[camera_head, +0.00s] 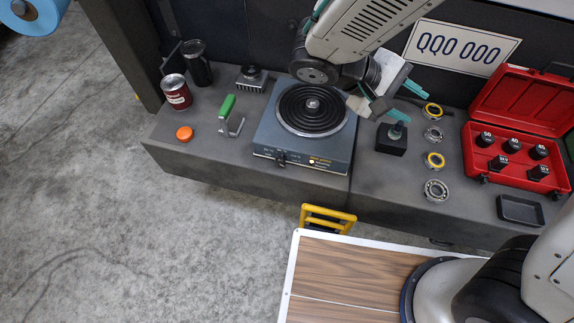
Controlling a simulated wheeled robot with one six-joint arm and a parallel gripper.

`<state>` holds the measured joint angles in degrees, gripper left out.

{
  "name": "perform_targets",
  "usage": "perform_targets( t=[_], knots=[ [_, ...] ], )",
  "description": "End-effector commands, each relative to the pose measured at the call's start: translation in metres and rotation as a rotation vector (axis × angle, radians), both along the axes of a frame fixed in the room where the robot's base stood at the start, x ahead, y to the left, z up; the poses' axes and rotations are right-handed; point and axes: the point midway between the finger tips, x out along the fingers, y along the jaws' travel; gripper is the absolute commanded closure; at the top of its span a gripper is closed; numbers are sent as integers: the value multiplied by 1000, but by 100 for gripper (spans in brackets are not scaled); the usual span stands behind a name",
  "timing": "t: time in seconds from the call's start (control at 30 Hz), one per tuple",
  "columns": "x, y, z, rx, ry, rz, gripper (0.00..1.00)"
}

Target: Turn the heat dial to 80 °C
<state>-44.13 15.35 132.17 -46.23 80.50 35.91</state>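The heater (263,136) is a blue-grey box with a round black coiled plate (312,108) on top, standing on the grey bench. Its small dark dial (282,160) is on the front panel, left of the middle. The dial's setting is too small to read. A small orange-yellow lit patch (318,161) shows on the panel's right part. My gripper (368,107) hangs above the heater's back right corner, up and to the right of the dial and apart from it.
A black block with a knob (392,138) stands just right of the heater. A green-handled tool (229,117), orange cap (184,133) and red can (176,91) are on the left. Several rings and a red case (520,107) lie right.

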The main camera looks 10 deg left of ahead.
Motion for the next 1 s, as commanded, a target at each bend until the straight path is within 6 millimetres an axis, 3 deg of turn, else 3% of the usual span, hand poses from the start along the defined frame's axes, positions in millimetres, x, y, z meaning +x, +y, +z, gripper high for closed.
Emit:
perform_targets(
  t=[0.13, 0.27, 0.53, 0.7, 0.8, 1.0],
  knots=[
    [10, 57, -45, -165, -52, 223, 62],
    [8, 108, -88, -277, -121, 434, 62],
    [-36, 205, -196, -411, -280, 910, 62],
    [-72, 238, -254, -428, -349, 1152, 62],
    [-87, 248, -276, -425, -373, 1240, 62],
    [-91, 253, -291, -419, -390, 1302, 62]
  ],
)
